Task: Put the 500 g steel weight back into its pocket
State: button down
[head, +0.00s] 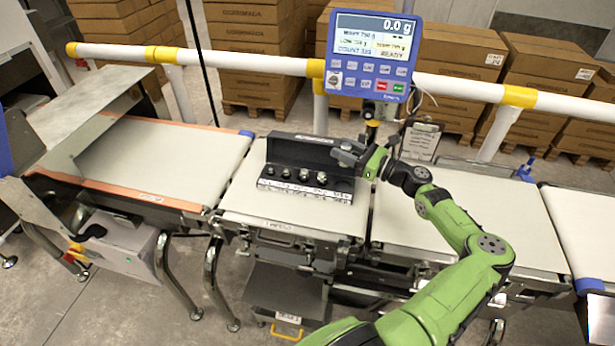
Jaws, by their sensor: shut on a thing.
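The dark weight case (338,196) stands with its lid open on the light belt of the middle conveyor. Several shiny steel weights sit in a row in it, with a white label strip along its front. My gripper (343,158) is over the right end of the case, close to the lid, and the arm reaches in from the right. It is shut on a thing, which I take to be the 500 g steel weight. That weight is mostly hidden by the fingers and too small to make out. The pocket under the gripper cannot be seen clearly.
A blue display panel (372,55) reading 0.0 g stands behind the belt. A white and yellow rail (270,65) runs behind the conveyors. Belts on the left (165,155) and right (495,215) are bare. A clipboard (420,142) hangs behind my arm.

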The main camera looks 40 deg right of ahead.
jog(key=f, duration=0.3)
jog(key=f+b, duration=0.1)
jog(key=f, duration=0.2)
jog(key=f+b, duration=0.1)
jog(key=f, duration=0.2)
jog(key=shift+s+d+f, duration=0.1)
jog(key=shift+s+f, duration=0.15)
jog(key=shift+f, duration=0.15)
jog(key=shift+f, duration=0.1)
jog(key=c, duration=0.6)
grip_release()
jog(key=shift+f, duration=0.1)
jog(key=shift+s+d, duration=0.1)
jog(key=shift+s, duration=0.2)
jog(key=v, duration=0.6)
jog(key=shift+s+d, duration=0.2)
jog(key=shift+s, duration=0.2)
